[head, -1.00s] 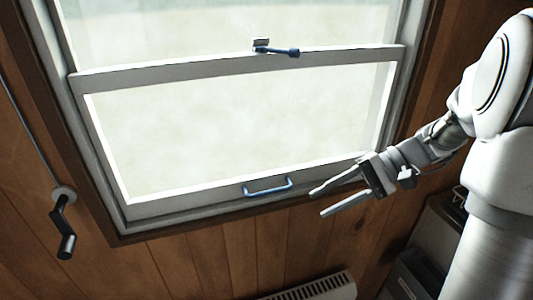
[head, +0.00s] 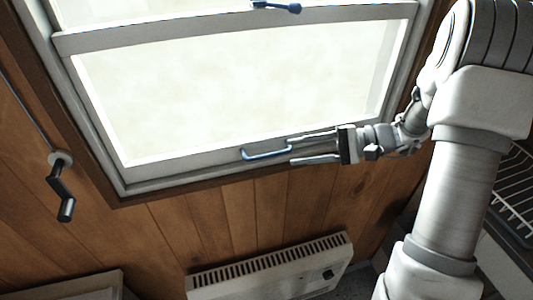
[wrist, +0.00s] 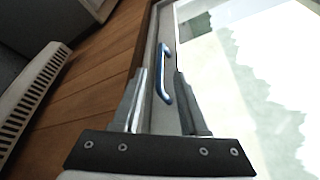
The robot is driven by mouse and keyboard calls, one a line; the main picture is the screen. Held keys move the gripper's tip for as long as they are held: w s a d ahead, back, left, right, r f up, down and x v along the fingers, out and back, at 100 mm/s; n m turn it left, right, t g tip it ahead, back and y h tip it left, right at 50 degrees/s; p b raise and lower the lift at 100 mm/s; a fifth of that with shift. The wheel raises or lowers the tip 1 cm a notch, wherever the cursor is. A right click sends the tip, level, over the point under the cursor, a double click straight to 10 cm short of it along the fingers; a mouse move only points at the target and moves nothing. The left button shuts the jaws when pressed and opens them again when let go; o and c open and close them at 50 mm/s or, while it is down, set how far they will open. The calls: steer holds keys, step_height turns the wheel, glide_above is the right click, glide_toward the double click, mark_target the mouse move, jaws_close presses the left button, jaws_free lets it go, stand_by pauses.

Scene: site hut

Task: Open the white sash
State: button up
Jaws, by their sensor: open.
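The white sash (head: 190,165) is the lower framed pane of the window and sits down against the sill. Its blue handle (head: 266,154) is on the bottom rail and also shows in the wrist view (wrist: 163,75). My gripper (head: 291,149) is open, just right of the handle in the head view. In the wrist view the handle lies ahead between the two fingers (wrist: 158,80); I cannot tell whether either touches it. A blue latch lever (head: 277,6) is on the top rail, partly cut off by the picture's edge.
A white heater (head: 270,268) is on the wall below the window. A crank handle (head: 62,190) hangs on the wood wall at left. A wire rack (head: 514,195) stands at right, behind my arm.

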mark_target(272, 154)
steer(key=x, duration=0.8)
jaws_close()
stand_by(1.3)
